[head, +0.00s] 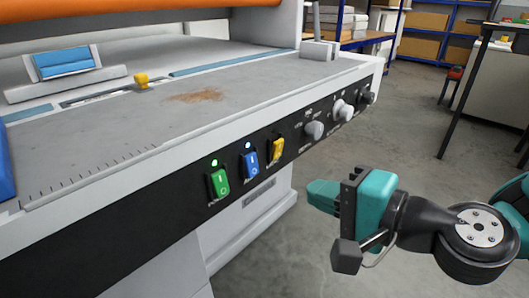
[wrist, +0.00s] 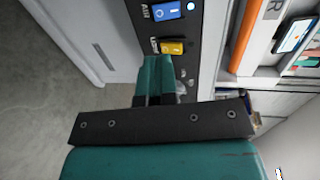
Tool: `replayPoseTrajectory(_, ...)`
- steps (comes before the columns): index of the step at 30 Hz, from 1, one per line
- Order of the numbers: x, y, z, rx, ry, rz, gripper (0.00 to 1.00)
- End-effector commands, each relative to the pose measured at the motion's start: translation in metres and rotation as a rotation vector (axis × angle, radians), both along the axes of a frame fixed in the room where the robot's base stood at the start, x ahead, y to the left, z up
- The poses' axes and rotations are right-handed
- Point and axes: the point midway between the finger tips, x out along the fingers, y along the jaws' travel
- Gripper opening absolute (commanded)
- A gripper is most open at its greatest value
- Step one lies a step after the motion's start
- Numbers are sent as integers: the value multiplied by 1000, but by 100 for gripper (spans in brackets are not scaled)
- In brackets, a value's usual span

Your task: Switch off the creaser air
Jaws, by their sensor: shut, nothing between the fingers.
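A black control panel on the machine's front carries a green rocker switch (head: 218,182), a blue rocker switch (head: 250,165) and a yellow rocker switch (head: 277,149). Small lamps glow above the green and blue ones. The wrist view shows the blue switch (wrist: 167,10) and the yellow switch (wrist: 172,47). My gripper (head: 318,195) is shut and empty, in front of the panel and right of the switches. In the wrist view its fingertips (wrist: 158,62) appear close to the yellow switch.
Several grey knobs (head: 314,130) line the panel right of the switches. The machine's grey bed (head: 120,135) lies above, with a small yellow knob (head: 141,81) on it. Open concrete floor (head: 400,130) lies to the right. Shelving (head: 425,45) and a table stand farther back.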

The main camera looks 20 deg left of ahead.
Motion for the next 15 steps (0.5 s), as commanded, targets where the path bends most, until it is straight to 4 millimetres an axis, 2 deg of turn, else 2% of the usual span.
replayPoseTrajectory(1, 3, 8, 4, -3, 4, 2, 0)
replayPoseTrajectory(9, 25, 63, -6, -2, 0, 3, 0)
replayPoseTrajectory(15, 37, 91, -15, -1, 0, 1, 0)
